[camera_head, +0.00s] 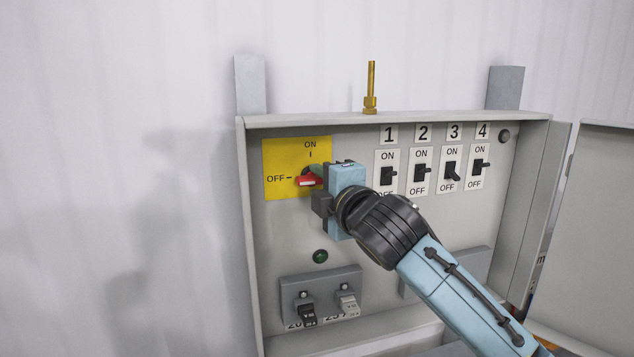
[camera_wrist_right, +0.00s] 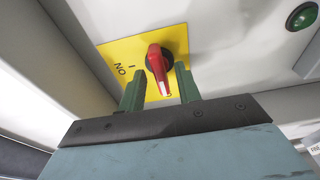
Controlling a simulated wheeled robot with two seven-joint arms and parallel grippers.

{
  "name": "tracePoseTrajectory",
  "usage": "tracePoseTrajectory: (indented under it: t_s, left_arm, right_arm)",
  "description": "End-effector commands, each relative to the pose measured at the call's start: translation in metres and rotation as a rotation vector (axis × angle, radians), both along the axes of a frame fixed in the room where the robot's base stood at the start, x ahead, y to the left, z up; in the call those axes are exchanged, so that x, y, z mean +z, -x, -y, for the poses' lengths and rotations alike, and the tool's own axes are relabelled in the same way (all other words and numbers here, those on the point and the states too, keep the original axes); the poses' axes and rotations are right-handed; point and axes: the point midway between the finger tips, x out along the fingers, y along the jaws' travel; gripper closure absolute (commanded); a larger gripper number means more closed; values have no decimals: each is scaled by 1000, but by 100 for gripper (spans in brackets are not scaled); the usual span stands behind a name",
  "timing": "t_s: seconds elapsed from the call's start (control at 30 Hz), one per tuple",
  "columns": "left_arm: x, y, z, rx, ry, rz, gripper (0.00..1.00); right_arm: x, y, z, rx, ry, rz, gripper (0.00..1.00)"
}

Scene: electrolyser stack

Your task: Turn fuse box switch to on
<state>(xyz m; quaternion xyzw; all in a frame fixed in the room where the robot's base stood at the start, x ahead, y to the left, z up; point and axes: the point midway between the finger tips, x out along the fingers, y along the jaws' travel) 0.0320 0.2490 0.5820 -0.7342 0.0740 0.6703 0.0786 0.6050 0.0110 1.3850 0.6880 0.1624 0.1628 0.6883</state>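The red rotary switch (camera_head: 309,179) sits on a yellow plate (camera_head: 283,156) at the upper left of the open grey fuse box. ON with a mark is above it and OFF with a mark is to its left. Its handle points toward the OFF side. My right gripper (camera_head: 318,177) is at the switch, reaching in from the right. In the right wrist view, its two green fingers (camera_wrist_right: 160,88) are apart, either side of the red handle (camera_wrist_right: 159,68), with gaps showing. My left gripper is not in view.
Four numbered breaker switches (camera_head: 420,171) are to the right of my gripper. A green button (camera_head: 320,256) and a grey block with two connectors (camera_head: 321,297) are below. The box's side wall (camera_head: 248,232) stands close left of the plate. An open door (camera_head: 592,235) is at far right.

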Motion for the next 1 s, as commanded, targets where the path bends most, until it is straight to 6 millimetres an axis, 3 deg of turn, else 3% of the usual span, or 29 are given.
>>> tracePoseTrajectory:
  t_s: [0.03, 0.23, 0.43, 0.7, 1.0]
  left_arm:
    - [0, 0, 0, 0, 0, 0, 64]
    - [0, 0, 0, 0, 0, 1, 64]
    - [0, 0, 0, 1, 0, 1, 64]
    - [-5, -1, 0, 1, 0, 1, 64]
    - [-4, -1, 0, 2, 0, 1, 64]
  right_arm:
    - [0, 0, 0, 0, 0, 0, 73]
    - [0, 0, 0, 0, 0, 0, 100]
    - [-1, 0, 0, 1, -21, -8, 100]
    - [-3, 1, -1, 1, -359, -119, 100]
    - [-2, 0, 0, 0, -389, -129, 100]
